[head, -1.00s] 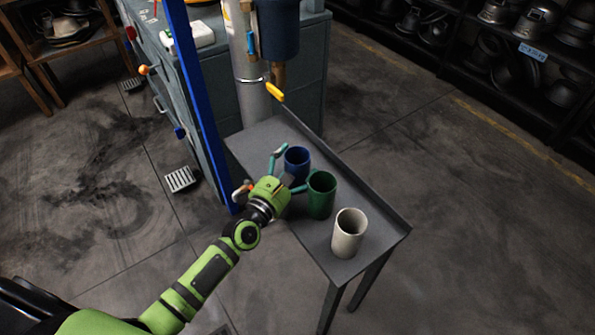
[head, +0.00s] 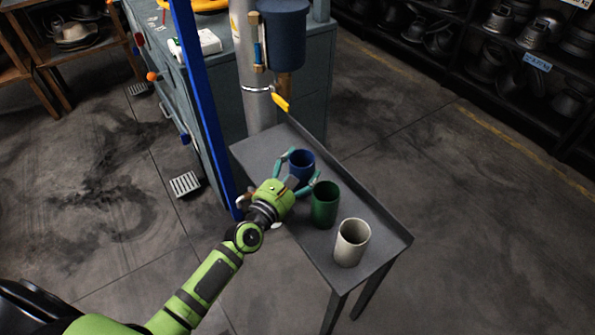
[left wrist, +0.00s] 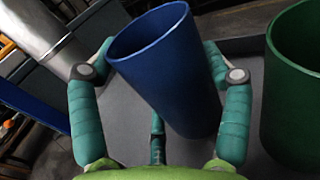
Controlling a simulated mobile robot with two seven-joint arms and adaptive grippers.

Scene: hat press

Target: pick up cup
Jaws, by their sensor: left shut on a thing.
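Three cups stand in a row on a narrow grey metal table (head: 385,262). The blue cup (head: 302,163) is farthest, the green cup (head: 324,204) is in the middle, and the white cup (head: 351,243) is nearest. My left gripper (head: 302,174) is at the blue cup, with its teal fingers on either side. In the left wrist view the blue cup (left wrist: 168,70) sits between the fingers of my left gripper (left wrist: 160,75), looking tilted in that view. The green cup (left wrist: 296,85) is close on the right there. My right gripper is not in view.
A blue post (head: 203,105) and a grey pipe (head: 256,80) rise just beyond the table's left side. A yellow-handled lever (head: 281,103) hangs above its far end. Shelves with metal hat forms (head: 515,75) stand at the right. The floor to the right is clear.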

